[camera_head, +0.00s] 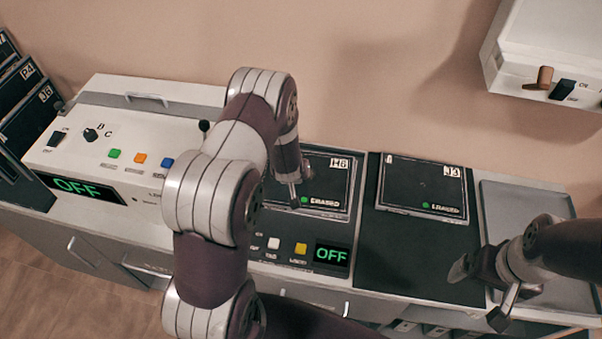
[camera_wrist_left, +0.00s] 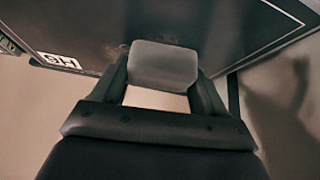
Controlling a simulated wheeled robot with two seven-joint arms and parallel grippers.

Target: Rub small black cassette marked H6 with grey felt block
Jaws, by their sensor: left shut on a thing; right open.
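The black cassette marked H6 (camera_head: 330,185) lies flat on a dark panel, with a green dot and the word ERASED at its front edge. My left gripper (camera_head: 292,192) reaches down over its left part, and my left arm hides that side. In the left wrist view the gripper (camera_wrist_left: 163,85) is shut on the grey felt block (camera_wrist_left: 165,65). The block is at the face of the cassette (camera_wrist_left: 215,25); I cannot tell whether they touch. Faint brownish smudges show near the block. My right gripper (camera_head: 482,293) is open and empty at the right, by a grey tray.
A second black cassette (camera_head: 420,188) with a J label lies to the right. The grey tray (camera_head: 510,200) is beyond it. A white console (camera_head: 110,150) with buttons stands left, near upright black cassettes (camera_head: 30,95). A white wall box (camera_head: 550,45) hangs upper right.

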